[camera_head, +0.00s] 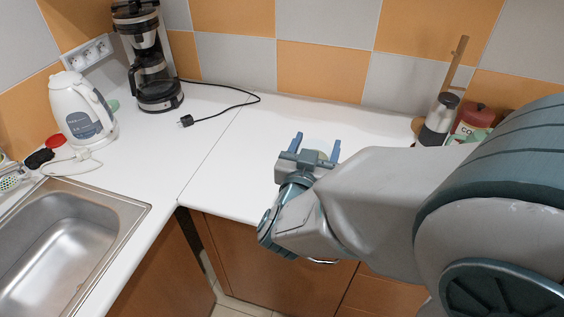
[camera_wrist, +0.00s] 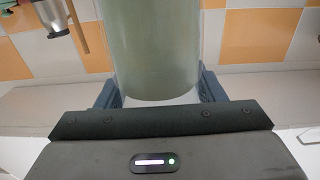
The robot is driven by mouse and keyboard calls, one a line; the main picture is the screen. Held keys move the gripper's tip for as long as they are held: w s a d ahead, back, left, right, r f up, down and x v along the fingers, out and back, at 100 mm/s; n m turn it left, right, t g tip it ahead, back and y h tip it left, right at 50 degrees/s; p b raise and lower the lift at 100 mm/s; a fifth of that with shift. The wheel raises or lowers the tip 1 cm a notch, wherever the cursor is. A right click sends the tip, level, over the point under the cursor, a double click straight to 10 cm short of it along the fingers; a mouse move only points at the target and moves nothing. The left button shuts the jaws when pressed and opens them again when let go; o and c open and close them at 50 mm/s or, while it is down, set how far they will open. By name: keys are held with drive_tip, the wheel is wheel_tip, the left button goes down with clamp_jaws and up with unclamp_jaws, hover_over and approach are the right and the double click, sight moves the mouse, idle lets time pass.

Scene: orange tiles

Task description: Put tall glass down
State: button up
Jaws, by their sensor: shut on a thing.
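The tall glass (camera_wrist: 155,50) is a pale green, see-through cylinder that fills the middle of the wrist view. It sits between the two blue fingers of my gripper (camera_head: 316,147), which is shut on it. In the head view the glass is hard to make out; only a faint pale shape (camera_head: 312,157) shows between the fingers. My gripper is over the white counter (camera_head: 260,130), near its front edge and pointing toward the tiled wall. I cannot tell whether the glass touches the counter.
A coffee maker (camera_head: 155,80) with a loose black cord (camera_head: 225,108) and a white kettle (camera_head: 82,112) stand left. A sink (camera_head: 70,235) is at front left. A steel flask (camera_head: 439,118) and a red-lidded canister (camera_head: 474,122) stand right. The counter behind my gripper is clear.

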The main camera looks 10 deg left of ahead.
drive_tip(key=shift+a, duration=0.1)
drive_tip(key=shift+a+r+p, duration=0.1)
drive_tip(key=shift+a+p, duration=0.1)
drive_tip(key=shift+p, duration=0.5)
drive_tip(key=shift+a+p, duration=0.6)
drive_tip(key=shift+p, duration=0.6)
drive_tip(key=p, duration=0.1)
drive_tip(key=f+p, duration=0.1)
drive_tip(key=p, duration=0.1)
drive_tip(key=shift+a+f, duration=0.2)
drive_tip(key=shift+a, duration=0.15)
drive_tip(key=a+f, duration=0.4)
drive_tip(key=f, duration=0.3)
drive_tip(key=shift+s+a+f, duration=0.15)
drive_tip(key=shift+a+f, duration=0.05)
drive_tip(key=shift+a, duration=0.15)
